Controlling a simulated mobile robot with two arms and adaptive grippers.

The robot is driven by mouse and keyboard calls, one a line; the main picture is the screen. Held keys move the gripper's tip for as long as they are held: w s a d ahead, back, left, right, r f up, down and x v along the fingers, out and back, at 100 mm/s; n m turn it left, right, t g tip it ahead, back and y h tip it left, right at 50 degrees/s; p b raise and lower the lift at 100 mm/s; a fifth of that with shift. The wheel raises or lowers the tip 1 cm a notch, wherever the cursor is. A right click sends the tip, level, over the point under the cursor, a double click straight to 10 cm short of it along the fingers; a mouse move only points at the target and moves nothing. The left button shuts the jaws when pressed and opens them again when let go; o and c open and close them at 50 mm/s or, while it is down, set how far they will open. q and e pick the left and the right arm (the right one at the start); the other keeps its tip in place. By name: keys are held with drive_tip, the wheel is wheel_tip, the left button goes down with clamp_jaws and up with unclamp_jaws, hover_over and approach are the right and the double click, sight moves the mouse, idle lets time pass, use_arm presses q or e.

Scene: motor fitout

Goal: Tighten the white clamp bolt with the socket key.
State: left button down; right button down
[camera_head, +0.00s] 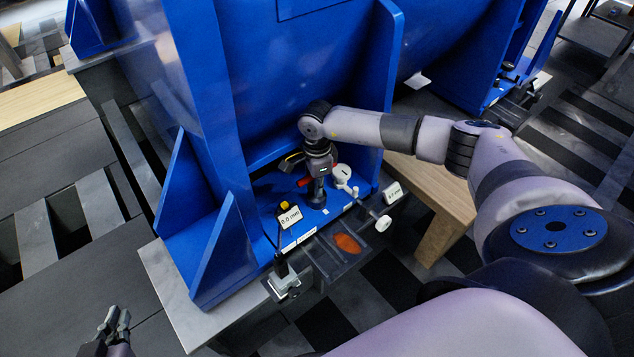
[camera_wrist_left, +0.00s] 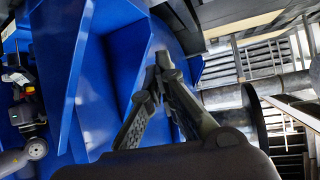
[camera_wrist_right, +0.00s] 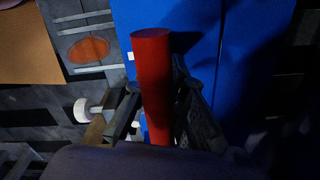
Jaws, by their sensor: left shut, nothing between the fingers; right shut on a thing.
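My right gripper (camera_head: 318,192) reaches down at the blue motor's foot. It is shut on a red cylindrical handle, apparently the socket key (camera_wrist_right: 153,85), which stands large between its fingers in the right wrist view. In the head view, red parts of the key (camera_head: 304,182) show beside the gripper; its working end is hidden. A white round knob (camera_head: 383,223) sits at the front right of the foot; it also shows in the right wrist view (camera_wrist_right: 82,110). Whether this is the clamp bolt I cannot tell. My left gripper (camera_head: 116,322) is shut and empty, low at the left, away from the foot.
A white disc-shaped part (camera_head: 342,173) is close right of my right gripper. Two small "0.0 mm" displays (camera_head: 290,217) (camera_head: 393,194) stand at the foot's front. A tray with an orange oval (camera_head: 347,243) lies in front. Blue ribs (camera_head: 218,250) flank the foot.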

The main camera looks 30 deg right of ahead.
use_arm(q)
drive_tip(key=shift+d+r, duration=0.1)
drive_tip(key=shift+d, duration=0.05)
use_arm(e)
drive_tip(key=shift+n, duration=0.3)
drive_tip(key=shift+r+p, duration=0.4)
drive_tip(key=shift+r, duration=0.25)
drive_tip(key=shift+r+p, duration=0.5)
drive_tip(key=shift+r, duration=0.15)
drive_tip(key=shift+r+p, duration=0.55)
drive_tip(key=shift+r, duration=0.15)
drive_tip(key=shift+r+p, duration=0.45)
drive_tip(key=shift+r, duration=0.2)
drive_tip(key=shift+r+p, duration=0.8)
drive_tip(key=shift+r, duration=0.2)
use_arm(q)
drive_tip(key=s+a+f+g+y, duration=0.1)
drive_tip(key=s+a+f+g, duration=0.1)
drive_tip(key=s, duration=0.4)
drive_tip(key=s+a+f+g+y, duration=0.1)
drive_tip(key=s+a+f+g, duration=0.1)
drive_tip(key=s+f+g, duration=0.2)
drive_tip(key=shift+s+f+g, duration=0.35)
drive_tip(key=shift+s+g, duration=0.55)
drive_tip(key=shift+s, duration=0.1)
use_arm(e)
drive_tip(key=shift+r, duration=0.2)
use_arm(q)
drive_tip(key=shift+a, duration=0.1)
